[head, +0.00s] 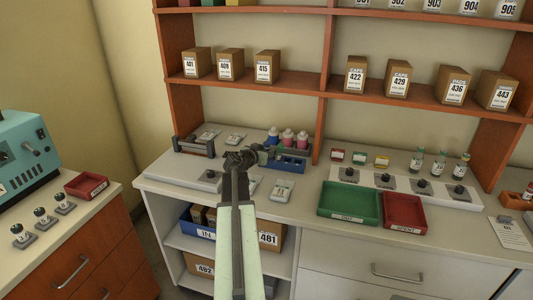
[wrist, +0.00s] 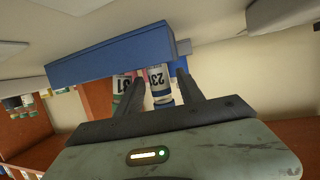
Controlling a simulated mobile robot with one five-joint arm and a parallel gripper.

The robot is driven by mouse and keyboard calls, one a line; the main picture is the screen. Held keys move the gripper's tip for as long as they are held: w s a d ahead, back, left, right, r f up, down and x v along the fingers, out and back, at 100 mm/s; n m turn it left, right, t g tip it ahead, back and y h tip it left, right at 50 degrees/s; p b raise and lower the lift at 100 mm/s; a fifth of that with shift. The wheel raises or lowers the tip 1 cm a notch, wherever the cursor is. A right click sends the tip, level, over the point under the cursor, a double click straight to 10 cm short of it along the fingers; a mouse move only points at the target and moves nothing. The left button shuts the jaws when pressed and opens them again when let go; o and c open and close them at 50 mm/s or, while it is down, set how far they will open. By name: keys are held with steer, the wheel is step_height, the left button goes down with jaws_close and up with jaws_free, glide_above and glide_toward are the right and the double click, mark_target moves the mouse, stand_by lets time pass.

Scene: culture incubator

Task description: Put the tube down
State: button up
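My gripper (head: 240,158) is over the left part of the counter, just left of the blue tube rack (head: 288,165). In the wrist view, which looks upside down, the rack (wrist: 112,55) lies across the upper part. A white-labelled tube marked 23 (wrist: 158,82) with a blue cap shows between my two fingers (wrist: 163,85). The fingers look apart, with a thin gap on each side of it. A second tube marked 31 (wrist: 121,84), with a green cap, is partly hidden behind the left finger. The tubes' lower ends seem to be in the rack.
Blue and pink bottles (head: 288,137) stand behind the rack. A dark holder (head: 194,146) is at left. A green tray (head: 349,203) and a red tray (head: 404,213) lie to the right. Shelves with boxes rise behind.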

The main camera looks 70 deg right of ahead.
steer(key=p+v, duration=0.3)
steer(key=v, duration=0.9)
